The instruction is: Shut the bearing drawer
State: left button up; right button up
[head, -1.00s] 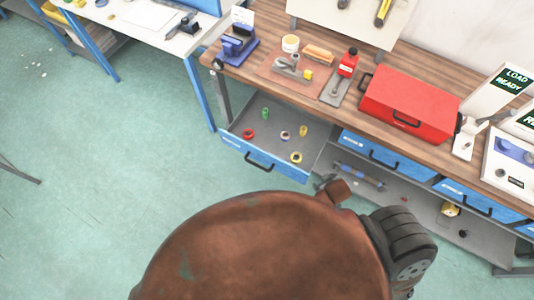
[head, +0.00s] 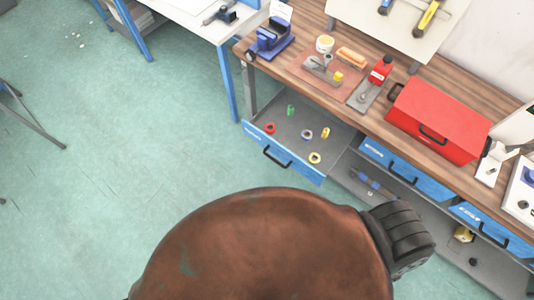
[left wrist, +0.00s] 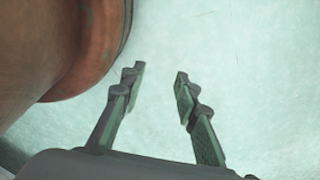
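The bearing drawer (head: 292,163) is blue-fronted with a black handle (head: 277,158) and stands pulled out from under the workbench at its left end. Its grey tray holds several small coloured rings and pieces, among them a red ring (head: 270,128), a yellow ring (head: 315,158) and a green piece (head: 290,110). My left gripper (left wrist: 159,75) shows in the left wrist view with its two fingers apart, nothing between them, above the pale green floor. It is clear of the drawer. My right gripper is not in view.
Shut blue drawers (head: 405,170) sit to the right. Open green floor (head: 150,150) lies left and in front of the drawer.

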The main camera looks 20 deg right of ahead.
aim_at(286, 144)
jog(key=u, duration=0.8)
jog(key=k, duration=0.65)
jog(key=z, duration=1.25)
jog(key=i, duration=0.5)
